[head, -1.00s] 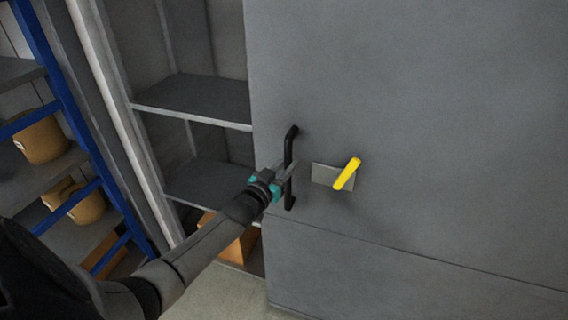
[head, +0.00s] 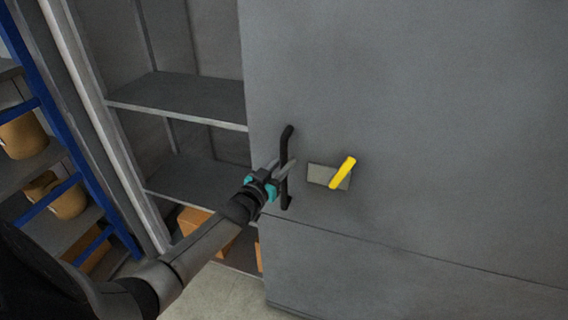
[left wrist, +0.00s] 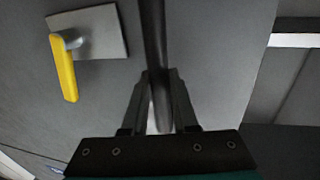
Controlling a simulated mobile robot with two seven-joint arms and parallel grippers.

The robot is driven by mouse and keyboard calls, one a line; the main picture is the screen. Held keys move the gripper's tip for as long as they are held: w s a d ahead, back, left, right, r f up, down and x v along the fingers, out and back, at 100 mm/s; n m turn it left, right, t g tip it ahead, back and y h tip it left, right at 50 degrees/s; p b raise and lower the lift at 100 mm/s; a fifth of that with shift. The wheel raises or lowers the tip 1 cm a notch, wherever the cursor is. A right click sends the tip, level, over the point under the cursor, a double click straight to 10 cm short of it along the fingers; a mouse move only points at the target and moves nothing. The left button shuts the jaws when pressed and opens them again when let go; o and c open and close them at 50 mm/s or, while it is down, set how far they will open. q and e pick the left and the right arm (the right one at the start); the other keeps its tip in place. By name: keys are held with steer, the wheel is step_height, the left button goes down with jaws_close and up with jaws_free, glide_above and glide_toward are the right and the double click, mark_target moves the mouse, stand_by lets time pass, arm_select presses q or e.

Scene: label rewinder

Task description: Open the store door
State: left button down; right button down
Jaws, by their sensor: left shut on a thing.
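The grey store door (head: 400,130) fills the right of the head view and stands partly open, with shelves showing past its left edge. A black vertical bar handle (head: 286,150) is on the door near that edge. A yellow lever (head: 343,172) on a pale plate (head: 318,175) sits right of the handle. My left gripper (head: 283,168) is shut on the black handle. In the left wrist view the handle (left wrist: 154,50) runs down between the fingers (left wrist: 157,105), and the yellow lever (left wrist: 65,70) hangs at the upper left. My right gripper is not in view.
Behind the door's edge are grey shelves (head: 185,100) with orange-brown boxes (head: 195,220) low down. A blue rack (head: 75,145) with tan buckets (head: 22,135) stands at the left. Bare floor (head: 215,290) shows below.

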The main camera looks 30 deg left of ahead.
arm_select(q)
steer(key=shift+a, duration=0.1)
steer(key=c, duration=0.7)
jaws_free()
steer(key=shift+c, duration=0.2)
steer(key=shift+o, duration=0.3)
steer(key=shift+s+f, duration=0.1)
steer(key=shift+s, duration=0.6)
steer(key=s, duration=1.3)
steer(key=shift+s+d, duration=0.3)
steer(key=shift+s, duration=0.1)
